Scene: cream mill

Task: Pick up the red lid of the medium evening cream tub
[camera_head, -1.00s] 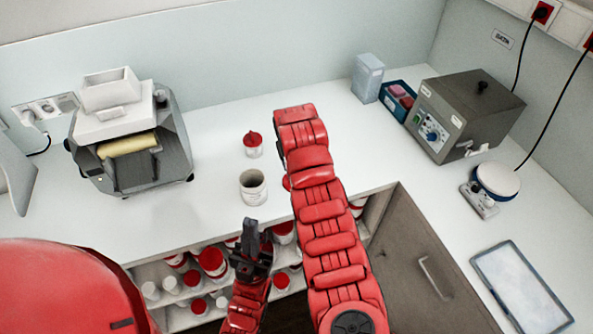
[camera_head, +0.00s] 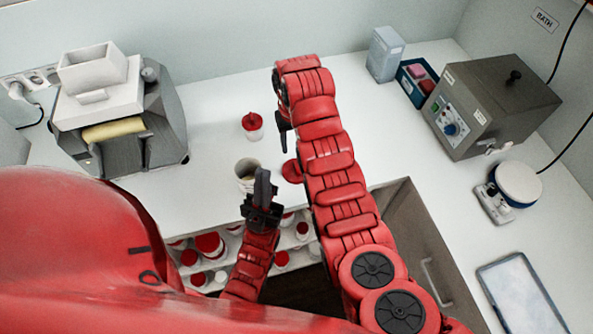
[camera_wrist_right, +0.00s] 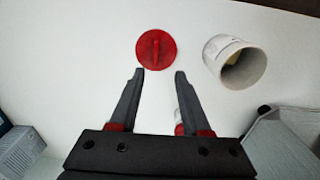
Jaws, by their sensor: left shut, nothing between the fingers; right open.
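The red lid (camera_head: 292,171) lies flat on the white counter, right of an open white tub (camera_head: 245,168) and partly hidden by my right arm. In the right wrist view the lid (camera_wrist_right: 156,48) is round with a raised grip, and the open tub (camera_wrist_right: 240,62) is to its right. My right gripper (camera_wrist_right: 159,72) is open and empty, its fingertips just short of the lid in that view. In the head view its dark fingers (camera_head: 283,138) point down beyond the lid. My left gripper (camera_head: 263,175) is shut and empty, overlapping the open tub in view.
A small tub with a red lid (camera_head: 252,124) stands behind the open tub. A roller mill (camera_head: 120,115) is at left; a grey bath (camera_head: 490,105), blue bin (camera_head: 418,85) and scale (camera_head: 512,188) are at right. Shelves below hold several tubs.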

